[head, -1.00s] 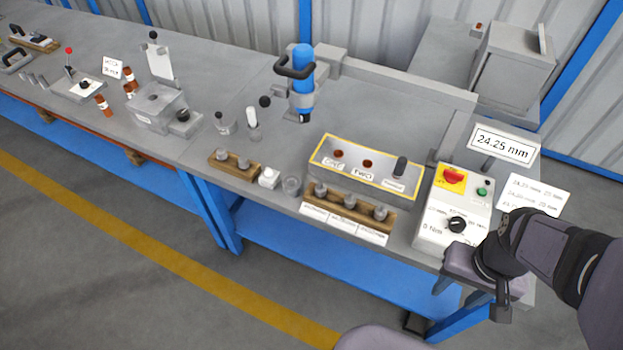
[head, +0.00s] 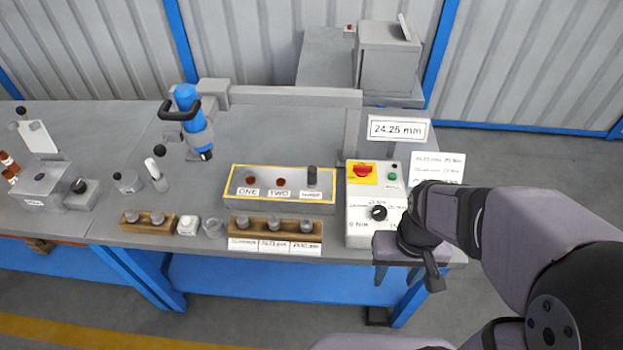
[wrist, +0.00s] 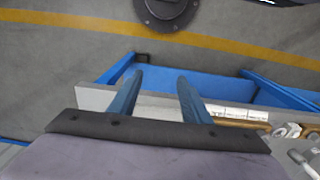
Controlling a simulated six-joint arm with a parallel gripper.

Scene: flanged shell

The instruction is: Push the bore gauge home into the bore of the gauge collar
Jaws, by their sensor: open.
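My gripper (wrist: 157,88) is open and empty, with two blue-grey fingers apart in the wrist view. In the head view it hangs at the bench's front edge, just below the control box, partly hidden by my own wrist. A dark upright handle (head: 312,177), possibly the bore gauge, stands at the right end of a yellow-edged tray (head: 243,204) marked ONE and TWO. I cannot tell for certain which parts are the gauge and collar. My gripper touches neither.
A control box (head: 362,232) with a red knob stands beside my gripper. The front wooden rack (head: 232,230) holds grey plugs above white labels; a smaller rack (head: 133,227) is farther left. A blue tool (head: 190,112) stands behind. A sign (head: 398,129) reads 24.25 mm. Bare bench lies behind the tray.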

